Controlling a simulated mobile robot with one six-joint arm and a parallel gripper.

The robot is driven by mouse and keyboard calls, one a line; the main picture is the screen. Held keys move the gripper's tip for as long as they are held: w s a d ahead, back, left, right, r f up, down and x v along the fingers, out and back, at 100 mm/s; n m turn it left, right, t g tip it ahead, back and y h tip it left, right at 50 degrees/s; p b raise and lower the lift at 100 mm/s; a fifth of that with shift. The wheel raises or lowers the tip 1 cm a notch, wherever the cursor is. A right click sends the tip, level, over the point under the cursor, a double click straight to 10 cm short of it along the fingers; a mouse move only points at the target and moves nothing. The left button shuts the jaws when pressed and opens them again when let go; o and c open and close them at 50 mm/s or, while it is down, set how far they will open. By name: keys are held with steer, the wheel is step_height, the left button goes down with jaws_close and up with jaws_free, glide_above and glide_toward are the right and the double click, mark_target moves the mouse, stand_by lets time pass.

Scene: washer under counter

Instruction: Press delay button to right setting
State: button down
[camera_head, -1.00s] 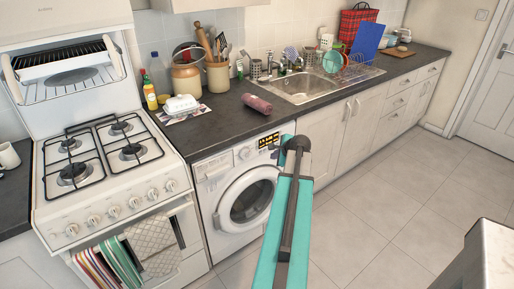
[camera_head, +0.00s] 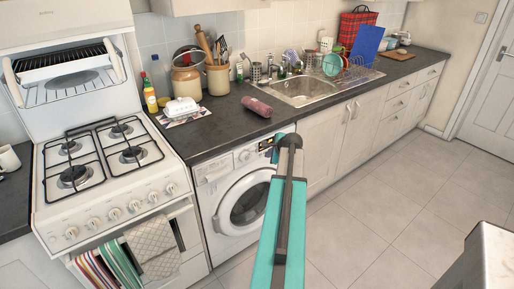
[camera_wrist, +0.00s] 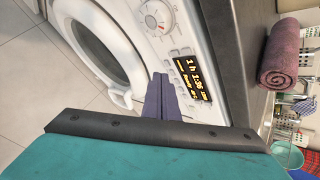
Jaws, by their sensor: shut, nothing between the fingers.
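The white washer (camera_head: 243,205) stands under the counter, and it also fills the left of the wrist view (camera_wrist: 128,22). Its lit display (camera_wrist: 190,77) shows orange text in the wrist view; in the head view the display (camera_head: 265,144) is small and partly covered by my arm. The round program dial (camera_wrist: 155,15) is beside the display. My gripper (camera_wrist: 163,82) is shut and empty, its dark tips in front of the panel near the display. I cannot tell whether they touch the panel. The delay button cannot be made out; my fingers may hide it.
The dark counter (camera_head: 222,127) overhangs the washer, with a rolled purple towel (camera_head: 257,105) near its edge. The white stove (camera_head: 112,190) stands left of the washer, and cabinets (camera_head: 345,140) stand right.

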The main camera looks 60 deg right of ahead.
steer(key=shift+w+d+p, duration=0.1)
steer(key=shift+w+d, duration=0.15)
steer(key=shift+w, duration=0.5)
steer(key=shift+w+d+p, duration=0.1)
steer(key=shift+w+d, duration=0.15)
steer(key=shift+w, duration=0.5)
steer(key=shift+w+d+p, duration=0.1)
steer(key=shift+w+d, duration=0.15)
steer(key=shift+w, duration=0.5)
steer(key=shift+w+d, duration=0.25)
steer(key=shift+w, duration=0.45)
stand_by(1.4)
steer(key=shift+s, duration=0.1)
stand_by(0.3)
steer(key=shift+s+a, duration=0.25)
steer(key=shift+s, duration=0.35)
steer(key=shift+s, duration=0.15)
steer(key=shift+s+a, duration=0.25)
steer(key=shift+s, duration=0.5)
steer(key=shift+s+a, duration=0.3)
steer(key=shift+s, duration=0.45)
steer(key=shift+s+a, duration=0.25)
steer(key=shift+s, duration=0.5)
